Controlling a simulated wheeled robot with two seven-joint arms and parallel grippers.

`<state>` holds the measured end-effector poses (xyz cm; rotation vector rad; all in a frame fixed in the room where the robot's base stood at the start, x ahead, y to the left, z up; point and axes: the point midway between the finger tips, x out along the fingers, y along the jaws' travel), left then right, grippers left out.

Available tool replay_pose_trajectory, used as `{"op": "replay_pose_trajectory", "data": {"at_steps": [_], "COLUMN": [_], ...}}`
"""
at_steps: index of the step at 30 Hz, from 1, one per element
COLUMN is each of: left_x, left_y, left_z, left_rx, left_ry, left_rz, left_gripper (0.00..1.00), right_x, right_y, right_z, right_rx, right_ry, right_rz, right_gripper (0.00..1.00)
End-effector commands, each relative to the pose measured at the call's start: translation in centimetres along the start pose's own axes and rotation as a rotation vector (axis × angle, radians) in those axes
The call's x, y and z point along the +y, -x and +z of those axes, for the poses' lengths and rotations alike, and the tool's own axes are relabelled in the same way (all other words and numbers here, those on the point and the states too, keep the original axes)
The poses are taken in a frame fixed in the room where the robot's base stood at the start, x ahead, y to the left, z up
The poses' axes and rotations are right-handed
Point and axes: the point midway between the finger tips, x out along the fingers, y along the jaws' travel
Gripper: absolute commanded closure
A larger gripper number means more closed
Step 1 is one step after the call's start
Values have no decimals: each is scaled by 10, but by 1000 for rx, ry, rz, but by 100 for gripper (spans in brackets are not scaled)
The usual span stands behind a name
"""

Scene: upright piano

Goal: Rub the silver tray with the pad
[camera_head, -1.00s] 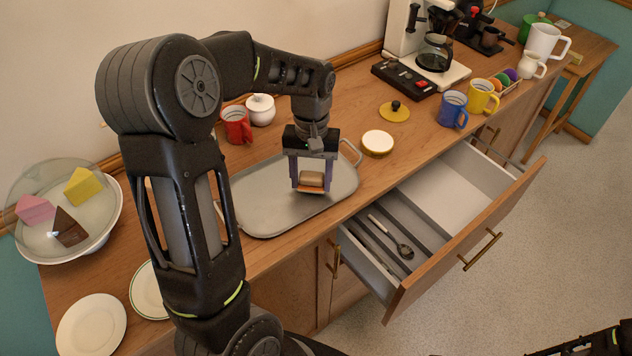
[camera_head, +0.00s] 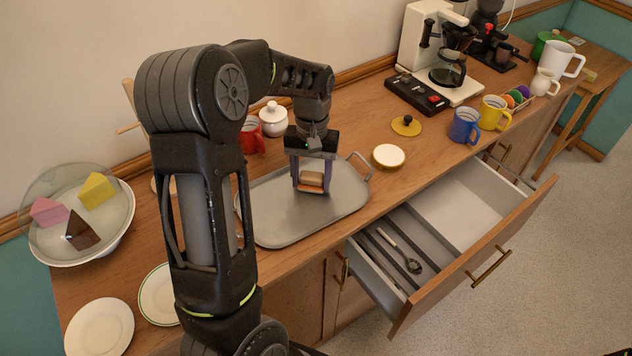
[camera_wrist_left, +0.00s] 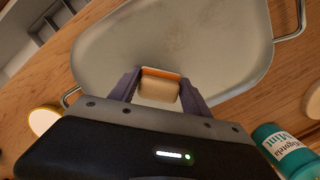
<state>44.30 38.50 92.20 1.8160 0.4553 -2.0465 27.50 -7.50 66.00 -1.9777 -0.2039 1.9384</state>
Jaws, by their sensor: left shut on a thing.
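The silver tray (camera_head: 340,199) lies flat on the wooden counter, with a wire handle at its right end. In the wrist view the tray (camera_wrist_left: 215,40) shows faint brownish smudges near its middle. My left gripper (camera_head: 312,186) is over the tray and points down. It is shut on the pad (camera_head: 312,180), a tan block with an orange underside. The pad (camera_wrist_left: 159,88) also shows between the fingers in the wrist view. The pad is at or just above the tray surface; I cannot tell whether it touches. My right gripper is not in view.
An open drawer (camera_head: 470,205) with a spoon (camera_head: 405,255) juts out at the front right. A red mug (camera_head: 251,137) and white sugar pot (camera_head: 273,119) stand behind the tray. A round yellow-rimmed tin (camera_head: 388,157) sits right of it. A teal labelled container (camera_wrist_left: 287,150) shows in the wrist view.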

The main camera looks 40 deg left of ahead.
Motion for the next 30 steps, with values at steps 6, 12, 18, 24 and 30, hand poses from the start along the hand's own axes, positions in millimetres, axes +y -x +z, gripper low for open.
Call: {"op": "replay_pose_trajectory", "data": {"at_steps": [6, 12, 18, 24, 30], "left_x": [-2, -3, -12, -16, -16], "left_y": [0, 0, -4, -5, -5], "left_z": [-2, -2, 6, 10, 10], "left_rx": [-1, 0, 0, 0, 0], "left_ry": [0, 0, 1, 0, 0], "left_rz": [0, 0, 0, 0, 0], "left_gripper": [77, 77, 77, 77, 77], "right_x": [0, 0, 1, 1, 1], "right_y": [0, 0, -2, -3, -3], "right_z": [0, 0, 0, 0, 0], "right_rx": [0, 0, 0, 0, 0], "right_ry": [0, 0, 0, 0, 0], "right_rz": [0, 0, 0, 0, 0], "right_gripper": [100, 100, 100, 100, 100]}}
